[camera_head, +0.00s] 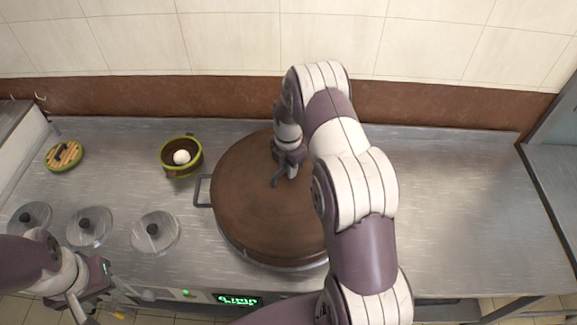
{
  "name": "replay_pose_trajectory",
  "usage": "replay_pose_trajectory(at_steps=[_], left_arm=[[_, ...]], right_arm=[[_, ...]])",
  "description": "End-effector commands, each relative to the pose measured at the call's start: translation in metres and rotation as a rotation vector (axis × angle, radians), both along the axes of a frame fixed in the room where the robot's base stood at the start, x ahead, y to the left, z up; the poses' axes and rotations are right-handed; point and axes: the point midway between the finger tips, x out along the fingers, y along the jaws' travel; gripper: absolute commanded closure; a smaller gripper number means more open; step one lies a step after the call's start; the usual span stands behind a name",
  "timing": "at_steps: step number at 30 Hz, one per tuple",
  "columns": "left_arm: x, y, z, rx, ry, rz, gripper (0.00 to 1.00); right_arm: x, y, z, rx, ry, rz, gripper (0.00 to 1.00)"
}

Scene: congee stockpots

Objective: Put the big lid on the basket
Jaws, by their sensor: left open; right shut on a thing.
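The big lid (245,195) is a wide, round, brown wooden disc near the middle of the counter. My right gripper (284,176) reaches down over its upper right part and is shut on it, apparently at a handle that the gripper mostly hides. Under the lid, a metal rim (262,262) and a side handle (202,191) show, apparently of the basket or pot; its inside is covered. I cannot tell whether the lid rests fully on it. My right arm hides the lid's right side. My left gripper (117,298) is open and empty at the lower left, by the counter's front edge.
A green-rimmed brown bowl (171,169) holds a white ball. The counter's right side (455,210) is clear.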

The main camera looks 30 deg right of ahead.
Motion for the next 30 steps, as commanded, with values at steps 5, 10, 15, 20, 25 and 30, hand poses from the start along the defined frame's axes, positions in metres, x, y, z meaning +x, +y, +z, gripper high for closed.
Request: replay_pose_trajectory(at_steps=[5, 10, 15, 20, 25, 30], left_arm=[[0.0, 0.0, -0.002, 0.0, 0.0, 0.0, 0.54], [0.0, 0.0, -0.002, 0.0, 0.0, 0.0, 0.54], [0.0, 0.0, -0.001, 0.0, 0.0, 0.0, 0.54], [0.0, 0.0, 0.01, 0.0, 0.0, 0.0, 0.54], [0.0, 0.0, 0.024, 0.0, 0.0, 0.0, 0.54], [0.0, 0.0, 0.038, 0.0, 0.0, 0.0, 0.54]], right_arm=[[0.001, 0.0, -0.002, 0.0, -0.002, 0.0, 0.77], [0.001, 0.0, -0.002, 0.0, -0.002, 0.0, 0.69], [0.0, 0.0, -0.002, 0.001, 0.001, 0.0, 0.69], [0.0, 0.0, 0.011, 0.0, 0.0, 0.0, 0.69], [0.0, 0.0, 0.031, 0.0, 0.0, 0.0, 0.69], [0.0, 0.0, 0.05, 0.0, 0.001, 0.0, 0.69]])
